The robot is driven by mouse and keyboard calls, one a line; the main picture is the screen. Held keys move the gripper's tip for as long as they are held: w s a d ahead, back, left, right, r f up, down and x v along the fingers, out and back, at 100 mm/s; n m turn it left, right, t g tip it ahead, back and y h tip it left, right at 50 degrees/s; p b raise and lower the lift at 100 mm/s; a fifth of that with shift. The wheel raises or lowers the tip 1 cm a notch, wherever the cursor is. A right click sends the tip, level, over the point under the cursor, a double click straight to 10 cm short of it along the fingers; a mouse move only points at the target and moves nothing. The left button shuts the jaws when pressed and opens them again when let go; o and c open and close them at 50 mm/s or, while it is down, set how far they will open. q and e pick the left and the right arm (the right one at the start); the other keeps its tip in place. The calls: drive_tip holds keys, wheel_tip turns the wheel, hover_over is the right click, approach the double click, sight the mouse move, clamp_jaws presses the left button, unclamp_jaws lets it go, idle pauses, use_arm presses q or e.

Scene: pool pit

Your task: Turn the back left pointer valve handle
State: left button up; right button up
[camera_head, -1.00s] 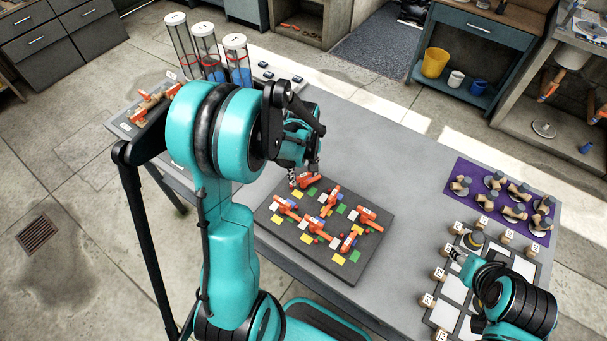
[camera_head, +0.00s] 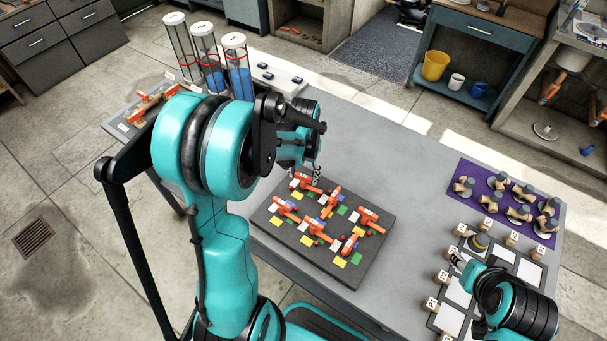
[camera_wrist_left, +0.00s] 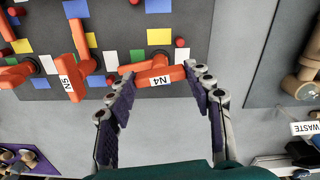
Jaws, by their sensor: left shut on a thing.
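The dark valve board (camera_head: 335,272) lies on the grey table with several orange pointer handles and coloured squares. The back left pointer valve handle (camera_head: 302,184) is at the board's far left corner. My left gripper (camera_head: 317,180) is at that handle, its fingers partly hidden by my wrist. In the left wrist view, an orange handle marked N4 (camera_wrist_left: 158,79) lies between the fingertips of my left gripper, which is shut on it. My right gripper (camera_head: 455,256) is at the right by a white-squared grid; its fingers are too small to read.
A neighbouring orange handle marked N5 (camera_wrist_left: 72,78) is close by in the wrist view. Tall clear cylinders (camera_head: 208,60) stand at the table's back left. A purple mat (camera_head: 465,170) with several wooden pieces lies at the right. The grey table between board and mat is clear.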

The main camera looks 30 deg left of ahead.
use_arm(q)
drive_tip(key=m, duration=0.4)
drive_tip(key=shift+m+b, duration=0.3)
drive_tip(key=m, duration=0.5)
drive_tip(key=shift+b, duration=0.3)
drive_tip(key=m, duration=0.5)
drive_tip(key=shift+m, duration=0.4)
drive_tip(key=shift+m+b, duration=0.3)
drive_tip(key=shift+m, duration=2)
drive_tip(key=o, duration=1.1)
drive_tip(key=shift+o, duration=0.2)
drive_tip(key=shift+r, duration=0.1)
